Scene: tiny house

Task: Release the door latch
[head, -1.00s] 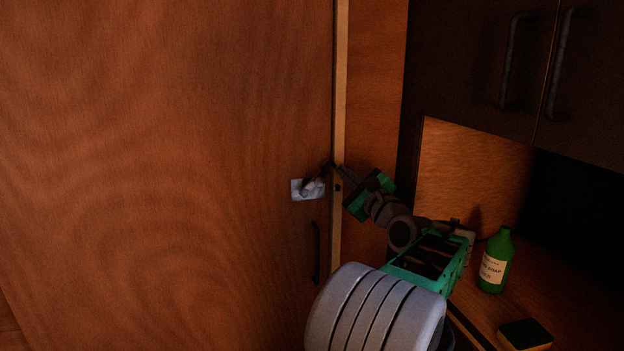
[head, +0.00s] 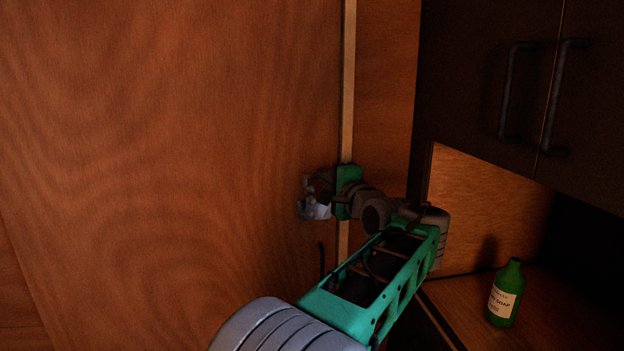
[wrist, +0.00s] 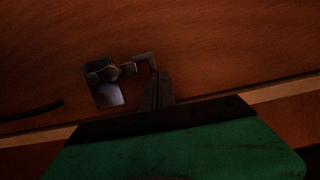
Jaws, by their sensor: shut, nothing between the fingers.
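The wooden door (head: 170,150) fills the left of the head view and looks shut against its pale edge strip. The door latch (head: 315,209) is a small light metal plate with a short lever near that strip, partly hidden by my gripper in the head view. In the wrist view the latch (wrist: 108,94) shows its plate, a round pivot and a bent lever reaching right. My gripper (wrist: 158,78) is shut and empty, its fingertips right at the lever's bent end. I cannot tell whether they touch. In the head view my gripper (head: 325,187) covers the latch's upper right.
A dark door handle (head: 322,259) sits below the latch. To the right are a counter with a green soap bottle (head: 505,293) and dark upper cabinets (head: 480,70) with bar handles. A lighter wooden panel (head: 485,215) stands behind the counter.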

